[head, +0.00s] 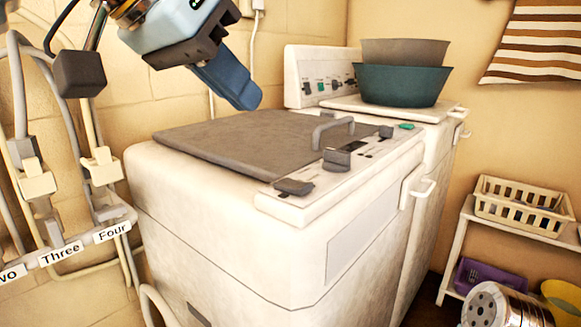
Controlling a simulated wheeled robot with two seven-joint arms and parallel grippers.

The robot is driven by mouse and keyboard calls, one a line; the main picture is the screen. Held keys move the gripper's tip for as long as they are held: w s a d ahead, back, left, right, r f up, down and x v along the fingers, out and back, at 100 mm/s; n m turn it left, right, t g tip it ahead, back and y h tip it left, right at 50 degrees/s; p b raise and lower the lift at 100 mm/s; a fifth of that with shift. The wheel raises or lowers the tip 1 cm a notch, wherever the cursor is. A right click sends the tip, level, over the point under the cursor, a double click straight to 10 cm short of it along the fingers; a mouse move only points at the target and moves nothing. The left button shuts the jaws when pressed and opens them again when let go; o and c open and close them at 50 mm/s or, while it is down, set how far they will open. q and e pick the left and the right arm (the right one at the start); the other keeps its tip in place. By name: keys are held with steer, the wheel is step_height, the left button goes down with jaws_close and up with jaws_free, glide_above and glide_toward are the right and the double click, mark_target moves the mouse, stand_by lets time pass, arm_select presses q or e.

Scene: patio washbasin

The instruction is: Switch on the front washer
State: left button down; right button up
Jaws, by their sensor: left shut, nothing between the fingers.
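The front washer (240,220) is a white top-loading machine in the middle of the head view. Its grey lid (235,138) is closed and has a grey handle (333,130) on its right side. A control strip (325,180) runs along the right edge of its top, with dark knobs and a green button (406,126) at the far end. My left gripper (248,100) is shut and empty, in the air above the back left part of the lid, pointing down and right. My right gripper is not in view.
A second white machine (440,120) stands behind, with a teal basin (402,86) and a grey bowl (405,51) on it. Pipes and labelled valves (60,257) are on the left wall. A white shelf (462,240) at right holds a basket (522,207).

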arm_select(q)
glide_above(304, 185)
steer(key=s+a, duration=0.2)
step_height(304, 185, down, 7)
steer(key=shift+w+a+f, duration=0.1)
steer(key=shift+w, duration=0.05)
step_height(304, 185, down, 3)
steer(key=shift+r+b, duration=0.15)
steer(key=shift+b, duration=0.45)
steer(key=shift+s+d+f, duration=0.2)
steer(key=shift+f, duration=0.35)
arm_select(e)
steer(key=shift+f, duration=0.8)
arm_select(q)
steer(key=shift+a, duration=0.1)
